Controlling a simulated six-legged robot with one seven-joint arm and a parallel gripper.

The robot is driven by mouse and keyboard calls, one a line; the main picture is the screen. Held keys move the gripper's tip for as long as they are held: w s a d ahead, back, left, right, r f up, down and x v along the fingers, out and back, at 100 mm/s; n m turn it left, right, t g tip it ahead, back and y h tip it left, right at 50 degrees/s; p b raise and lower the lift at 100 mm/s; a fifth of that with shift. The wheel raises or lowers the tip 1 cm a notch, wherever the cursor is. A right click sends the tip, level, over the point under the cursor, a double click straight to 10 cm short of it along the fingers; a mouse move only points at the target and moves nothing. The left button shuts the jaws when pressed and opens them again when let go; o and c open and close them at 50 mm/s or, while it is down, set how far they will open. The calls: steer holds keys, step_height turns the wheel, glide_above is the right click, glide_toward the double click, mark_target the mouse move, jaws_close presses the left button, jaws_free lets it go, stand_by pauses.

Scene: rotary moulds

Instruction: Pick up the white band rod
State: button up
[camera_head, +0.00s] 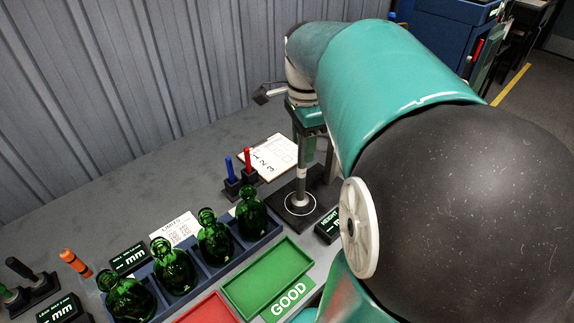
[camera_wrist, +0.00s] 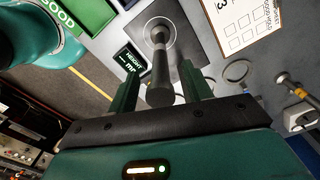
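No rod is clearly marked as the white band rod. The closest match is a grey upright rod (camera_head: 301,184) with a pale band, standing on a dark square base with a white ring (camera_head: 299,204). In the wrist view the rod (camera_wrist: 160,70) is seen end-on from above, its dark top lying between my fingers in the picture. My gripper (camera_wrist: 160,82) is open, with green fingers on either side of the rod. I cannot tell whether they touch it. In the head view my gripper (camera_head: 312,138) hangs over the rod, hiding its upper part.
A height display (camera_head: 328,226) stands right beside the base. A clipboard (camera_head: 268,157) and blue and red sticks (camera_head: 238,172) are behind it to the left. Green bottles (camera_head: 214,238) fill a blue rack; green (camera_head: 267,277) and red (camera_head: 208,309) trays lie in front.

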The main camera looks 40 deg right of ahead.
jaws_close()
steer(key=shift+r, duration=0.1)
